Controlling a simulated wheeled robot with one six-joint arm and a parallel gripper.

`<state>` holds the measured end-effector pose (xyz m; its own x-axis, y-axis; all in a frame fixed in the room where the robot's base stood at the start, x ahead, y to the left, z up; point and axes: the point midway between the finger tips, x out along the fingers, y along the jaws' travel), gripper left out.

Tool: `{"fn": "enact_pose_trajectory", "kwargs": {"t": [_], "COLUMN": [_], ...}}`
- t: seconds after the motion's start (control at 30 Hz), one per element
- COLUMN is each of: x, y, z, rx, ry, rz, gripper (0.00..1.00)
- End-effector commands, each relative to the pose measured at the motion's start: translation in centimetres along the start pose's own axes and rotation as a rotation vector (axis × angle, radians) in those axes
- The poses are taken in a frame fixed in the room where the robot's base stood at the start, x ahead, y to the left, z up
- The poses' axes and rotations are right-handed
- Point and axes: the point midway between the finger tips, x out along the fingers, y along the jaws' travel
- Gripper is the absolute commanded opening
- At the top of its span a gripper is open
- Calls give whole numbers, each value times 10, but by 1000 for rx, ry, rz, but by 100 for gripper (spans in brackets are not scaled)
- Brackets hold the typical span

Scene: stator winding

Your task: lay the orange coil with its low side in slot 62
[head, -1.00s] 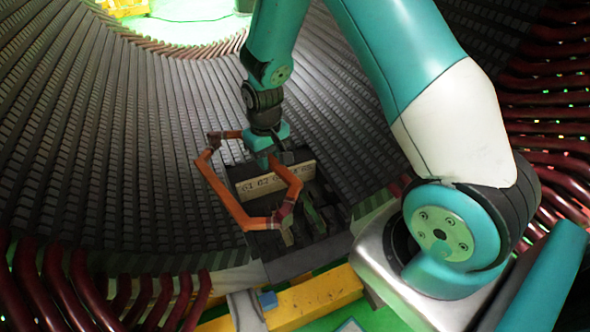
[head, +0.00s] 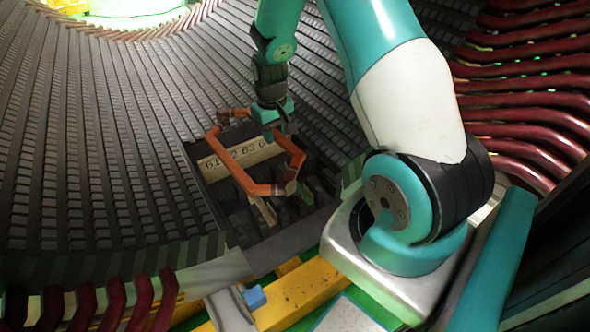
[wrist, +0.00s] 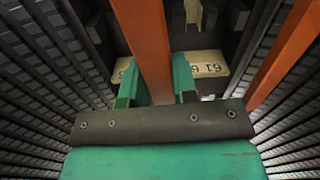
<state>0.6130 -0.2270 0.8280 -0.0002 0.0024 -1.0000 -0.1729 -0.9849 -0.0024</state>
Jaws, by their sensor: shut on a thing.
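The orange coil (head: 232,168) is a bent loop with dark-wrapped ends, held above the slot block. My gripper (head: 272,132) is shut on one long side of the coil. In the wrist view the green fingers (wrist: 160,85) stand on both sides of the orange bar (wrist: 146,45), and the coil's other side (wrist: 285,55) passes at the right. A pale label plate (head: 240,158) reads 61, 62, 63 and a partly covered number. It also shows upside down in the wrist view (wrist: 208,66). The slot openings near slot 62 are dark and partly hidden by the coil.
Rows of dark stator teeth (head: 90,150) curve around the block. Dark red coil ends (head: 110,305) stand at lower left and more (head: 530,100) at right. A yellow beam (head: 310,295) with a blue block (head: 252,297) lies in front.

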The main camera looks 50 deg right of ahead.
Motion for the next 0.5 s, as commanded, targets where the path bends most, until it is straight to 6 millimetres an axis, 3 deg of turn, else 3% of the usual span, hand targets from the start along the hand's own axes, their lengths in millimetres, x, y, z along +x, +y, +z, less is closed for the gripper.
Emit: {"fn": "enact_pose_trajectory", "kwargs": {"t": [0.03,0.2,0.5], "x": [31,67,89], "y": [11,40,61], "z": [0,4,8], "rx": [18,54,80], "ry": [2,3,2], "rz": [0,0,-1], "gripper": [0,0,0]}}
